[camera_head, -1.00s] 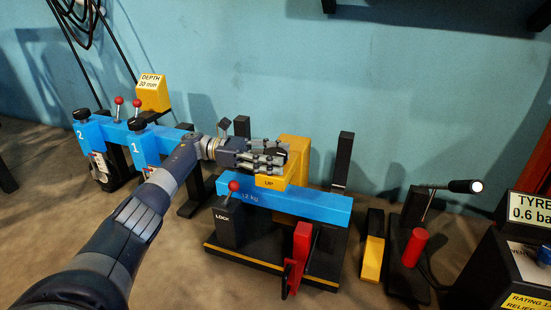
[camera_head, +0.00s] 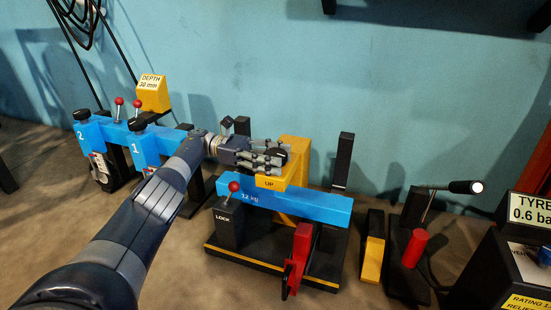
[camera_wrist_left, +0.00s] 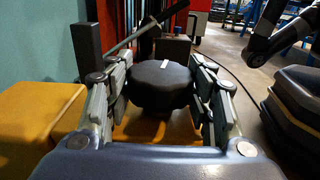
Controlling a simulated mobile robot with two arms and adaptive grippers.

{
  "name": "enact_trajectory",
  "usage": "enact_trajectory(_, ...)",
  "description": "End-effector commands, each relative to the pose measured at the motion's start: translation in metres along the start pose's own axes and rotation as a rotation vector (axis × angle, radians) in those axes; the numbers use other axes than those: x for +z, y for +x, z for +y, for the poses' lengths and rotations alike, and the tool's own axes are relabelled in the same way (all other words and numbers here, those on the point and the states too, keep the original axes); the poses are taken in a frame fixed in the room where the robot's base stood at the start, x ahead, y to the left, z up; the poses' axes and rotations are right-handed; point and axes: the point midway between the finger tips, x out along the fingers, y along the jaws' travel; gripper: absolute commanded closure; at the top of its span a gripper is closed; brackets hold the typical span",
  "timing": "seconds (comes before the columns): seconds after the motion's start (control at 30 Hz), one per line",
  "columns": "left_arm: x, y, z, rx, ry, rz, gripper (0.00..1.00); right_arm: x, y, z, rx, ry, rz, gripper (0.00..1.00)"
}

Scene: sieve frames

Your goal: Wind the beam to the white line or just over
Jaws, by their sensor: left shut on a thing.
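The blue beam (camera_head: 310,207), marked 12 kg, lies across a black stand. A yellow block labelled UP (camera_head: 296,158) rises above the beam's middle. My left gripper (camera_head: 281,157) is at the top of this yellow block, shut on a black knob. In the left wrist view the round black knob (camera_wrist_left: 160,84), with a short white mark on top, sits between the two fingers. The gripper hides most of the knob in the head view. My right gripper is in neither view.
A red-balled LOCK lever (camera_head: 234,187) stands at the stand's left, and a red handle (camera_head: 299,250) at its front. A yellow pedal (camera_head: 373,259) and a red-gripped lever (camera_head: 415,248) stand to the right. Blue units (camera_head: 145,141) stand at the left.

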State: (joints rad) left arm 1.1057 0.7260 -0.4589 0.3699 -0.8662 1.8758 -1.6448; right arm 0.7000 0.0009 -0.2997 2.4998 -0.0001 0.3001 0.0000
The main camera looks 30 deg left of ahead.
Motion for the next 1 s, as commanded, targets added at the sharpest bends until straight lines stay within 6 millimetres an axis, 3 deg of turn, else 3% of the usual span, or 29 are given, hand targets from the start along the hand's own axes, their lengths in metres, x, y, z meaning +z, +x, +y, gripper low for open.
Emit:
enact_trajectory(0.17, 0.000, 0.001, 0.000, -0.003, 0.002, 0.000, 0.74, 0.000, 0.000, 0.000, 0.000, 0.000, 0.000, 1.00)
enact_trajectory(0.2, 0.000, 0.001, 0.000, -0.003, 0.002, 0.000, 0.42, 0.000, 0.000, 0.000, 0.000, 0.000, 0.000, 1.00)
enact_trajectory(0.27, 0.000, 0.001, 0.000, -0.002, 0.001, 0.000, 0.30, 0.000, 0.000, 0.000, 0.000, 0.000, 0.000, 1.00)
enact_trajectory(0.7, 0.004, 0.000, 0.000, 0.000, 0.002, 0.000, 0.30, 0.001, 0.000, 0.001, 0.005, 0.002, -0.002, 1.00)
enact_trajectory(0.87, 0.024, 0.000, 0.000, -0.001, 0.005, 0.002, 0.30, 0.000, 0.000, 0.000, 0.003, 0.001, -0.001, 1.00)
enact_trajectory(1.0, 0.054, 0.000, 0.000, -0.001, 0.006, 0.001, 0.30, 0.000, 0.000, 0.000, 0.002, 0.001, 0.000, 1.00)
